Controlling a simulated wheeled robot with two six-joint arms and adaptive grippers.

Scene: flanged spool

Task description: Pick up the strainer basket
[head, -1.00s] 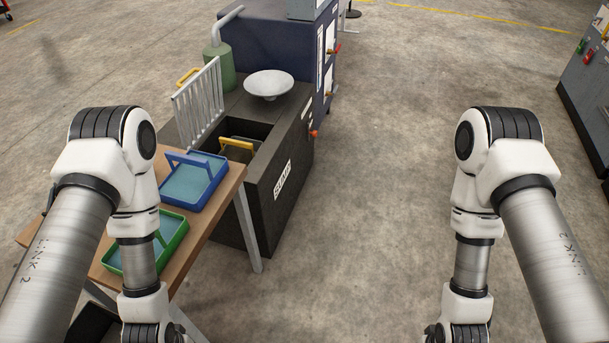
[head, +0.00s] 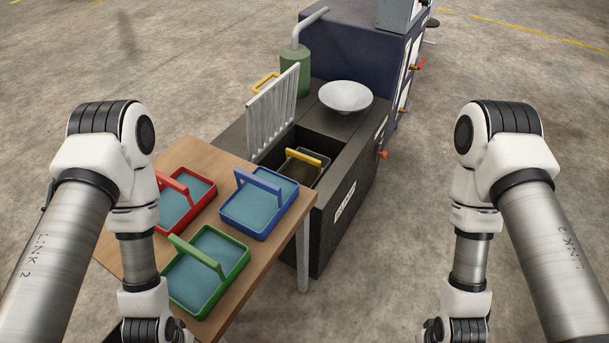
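A dark basket with a yellow handle (head: 303,160) sits down in the open sump box (head: 345,197); its lower part is hidden by the box walls. On the wooden table are three shallow baskets with bar handles and blue-green mesh-like bottoms: a red one (head: 186,222), a blue one (head: 259,220) and a green one (head: 204,291). The frames do not show which of these is the strainer basket. My two arms hang at the left and right of the view, and both grippers are below the picture's bottom edge. My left arm covers part of the red and green baskets.
The wooden table (head: 205,156) stands front left, against the sump box. A ribbed grey panel (head: 273,115) with a yellow handle stands upright beside the opening. A pale dish (head: 345,96), a green canister (head: 295,76) and a blue cabinet (head: 350,40) stand behind. Floor to the right is clear.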

